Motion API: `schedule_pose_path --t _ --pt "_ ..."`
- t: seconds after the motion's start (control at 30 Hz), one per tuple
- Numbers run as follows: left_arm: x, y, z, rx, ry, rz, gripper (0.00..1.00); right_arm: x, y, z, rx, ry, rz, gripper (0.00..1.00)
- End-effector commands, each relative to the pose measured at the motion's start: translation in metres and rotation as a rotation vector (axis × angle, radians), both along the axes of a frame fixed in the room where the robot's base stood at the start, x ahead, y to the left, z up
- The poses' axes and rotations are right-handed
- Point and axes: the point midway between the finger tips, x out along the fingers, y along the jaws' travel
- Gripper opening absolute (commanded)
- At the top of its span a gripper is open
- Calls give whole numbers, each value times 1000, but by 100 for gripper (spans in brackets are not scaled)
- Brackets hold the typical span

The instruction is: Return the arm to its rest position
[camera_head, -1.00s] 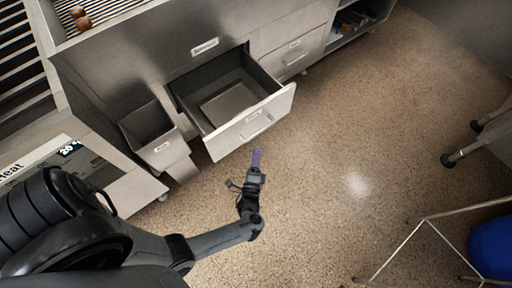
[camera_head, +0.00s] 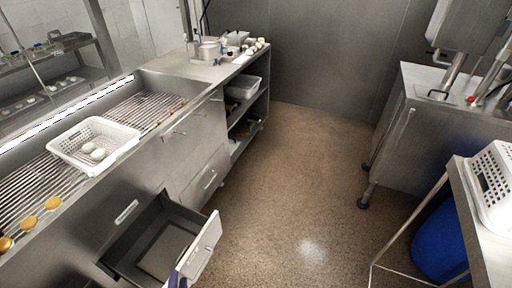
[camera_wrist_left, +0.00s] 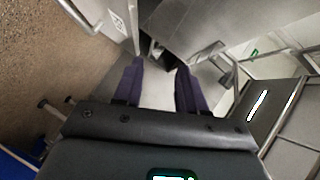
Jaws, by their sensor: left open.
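My left gripper (camera_head: 177,279) shows only as purple fingertips at the bottom edge of the head view, overlapping the front of the open drawer (camera_head: 207,243). In the left wrist view the two purple fingers (camera_wrist_left: 160,75) stand apart with nothing between them. The rest of my left arm is hidden below the head view. The drawer is pulled out from the steel counter, with a flat grey bottom visible inside. My right gripper is in neither view.
A white perforated basket (camera_head: 118,132) with a few pale round items sits on the roller counter at left. Another white basket (camera_head: 494,190) is on a stand at right. A blue bin (camera_head: 440,245) is below it. The middle floor (camera_head: 290,180) is clear.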

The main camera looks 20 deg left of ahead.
Motion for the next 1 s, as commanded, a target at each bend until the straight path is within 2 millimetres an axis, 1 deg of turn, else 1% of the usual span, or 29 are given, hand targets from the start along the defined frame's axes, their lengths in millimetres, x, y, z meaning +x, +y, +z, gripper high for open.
schedule_pose_path --t 0.03,0.17,0.2,0.3,0.4,0.5,0.57,0.63,0.73,0.77,0.8,0.87,0.97,1.0 --pt "3 -8 33 -107 15 -25 41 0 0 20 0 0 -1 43" --pt "2 -41 79 -382 106 -77 41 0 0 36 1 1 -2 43" --pt "-1 -52 92 -454 143 -90 41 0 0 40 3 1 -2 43" --pt "-14 -78 123 -610 248 -102 41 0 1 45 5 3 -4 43" --pt "-31 -99 145 -722 355 -82 41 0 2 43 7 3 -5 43" --pt "-52 -111 159 -797 455 -32 41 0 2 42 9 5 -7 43" --pt "-65 -115 164 -830 512 11 41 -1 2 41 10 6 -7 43" --pt "-82 -118 165 -860 584 78 41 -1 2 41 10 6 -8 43" --pt "-109 -116 153 -904 689 231 41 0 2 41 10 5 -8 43" --pt "-114 -115 152 -934 691 287 41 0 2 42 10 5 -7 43" --pt "-112 -115 175 -939 680 283 41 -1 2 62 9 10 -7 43" --pt "-111 -115 191 -937 680 279 41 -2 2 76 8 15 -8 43" --pt "-111 -115 215 -937 679 278 41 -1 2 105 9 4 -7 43" --pt "-111 -115 227 -937 679 278 41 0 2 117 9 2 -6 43"
